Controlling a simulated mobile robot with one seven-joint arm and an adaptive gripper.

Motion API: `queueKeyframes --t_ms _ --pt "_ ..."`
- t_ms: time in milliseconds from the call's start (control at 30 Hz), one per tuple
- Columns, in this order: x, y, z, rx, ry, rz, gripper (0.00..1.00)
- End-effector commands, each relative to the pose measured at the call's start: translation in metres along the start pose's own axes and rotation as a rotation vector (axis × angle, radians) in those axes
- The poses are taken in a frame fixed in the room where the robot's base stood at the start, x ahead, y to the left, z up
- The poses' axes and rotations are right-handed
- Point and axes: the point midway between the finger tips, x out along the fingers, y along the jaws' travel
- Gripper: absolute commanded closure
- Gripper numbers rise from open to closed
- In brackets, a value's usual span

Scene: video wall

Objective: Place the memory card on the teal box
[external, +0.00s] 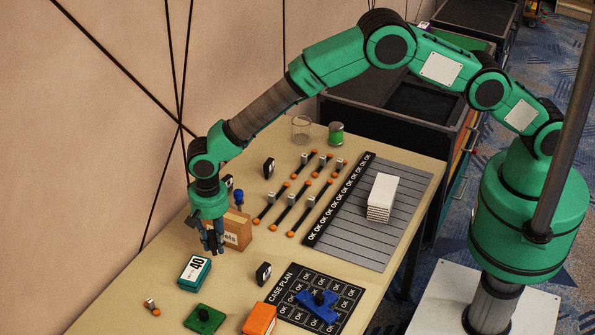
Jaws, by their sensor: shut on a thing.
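My gripper (212,246) points down, left of centre in the external view, just in front of the small wooden box. It is shut on a small dark thing, mostly hidden by the fingers; I cannot tell for sure that this is the memory card. The teal box (184,282) lies flat on the table, with a white label on its top. It is in front of my gripper and a little to the left. In the picture, the fingertips are above the box and apart from it.
The wooden box (238,231) stands close beside my gripper. Small black blocks stand behind (269,168) and to the front right (264,273). A green piece (205,319), an orange box (259,319) and a blue piece (316,304) lie in front. A white stack (382,196) sits right.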

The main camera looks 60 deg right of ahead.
Motion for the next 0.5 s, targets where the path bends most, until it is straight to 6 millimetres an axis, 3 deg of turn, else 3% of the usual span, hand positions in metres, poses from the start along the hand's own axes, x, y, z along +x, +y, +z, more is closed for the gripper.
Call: queueKeyframes --t_ms 300,500 --pt "0.005 -0.035 -0.007 0.000 0.000 -0.001 0.98" --pt "0.004 -0.043 -0.009 0.000 0.000 0.000 0.98"
